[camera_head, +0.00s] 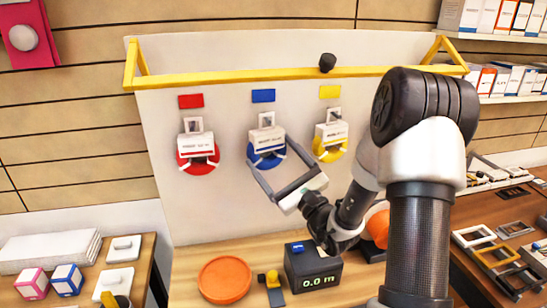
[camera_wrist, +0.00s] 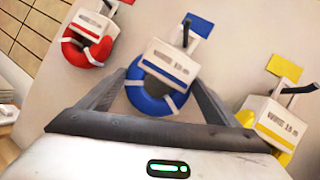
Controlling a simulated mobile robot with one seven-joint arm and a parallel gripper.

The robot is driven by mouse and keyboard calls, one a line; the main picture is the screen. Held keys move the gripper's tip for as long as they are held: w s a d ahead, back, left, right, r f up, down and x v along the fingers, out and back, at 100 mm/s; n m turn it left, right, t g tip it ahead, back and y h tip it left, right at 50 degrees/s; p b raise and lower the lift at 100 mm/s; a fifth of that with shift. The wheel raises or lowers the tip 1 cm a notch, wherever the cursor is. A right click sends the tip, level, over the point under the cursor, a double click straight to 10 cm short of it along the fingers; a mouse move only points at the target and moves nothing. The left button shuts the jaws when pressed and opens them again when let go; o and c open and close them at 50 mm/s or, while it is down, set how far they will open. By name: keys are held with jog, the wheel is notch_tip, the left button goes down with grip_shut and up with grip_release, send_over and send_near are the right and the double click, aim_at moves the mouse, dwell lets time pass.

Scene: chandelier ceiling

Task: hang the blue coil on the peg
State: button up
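The blue coil (camera_head: 268,158) is a blue ring with a white label card, below a blue square on the pale back board. In the wrist view the coil (camera_wrist: 155,95) is straight ahead, and a dark peg (camera_wrist: 186,32) sticks out at the top of its card. The card hides where coil and peg meet. My gripper (camera_head: 269,150) reaches up to the board, its spread fingers on either side of the coil. In the wrist view the fingertips (camera_wrist: 160,78) lie close to both coil edges; I cannot tell whether they press on it.
A red coil (camera_head: 198,158) hangs to the left and a yellow coil (camera_head: 329,148) to the right, both close. A yellow rail (camera_head: 230,77) crosses above. Below are an orange disc (camera_head: 225,279) and a black box reading 0.0 m (camera_head: 313,268) on the wooden bench.

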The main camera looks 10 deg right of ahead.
jog(key=shift+o, duration=1.4)
jog(key=shift+f, duration=0.1)
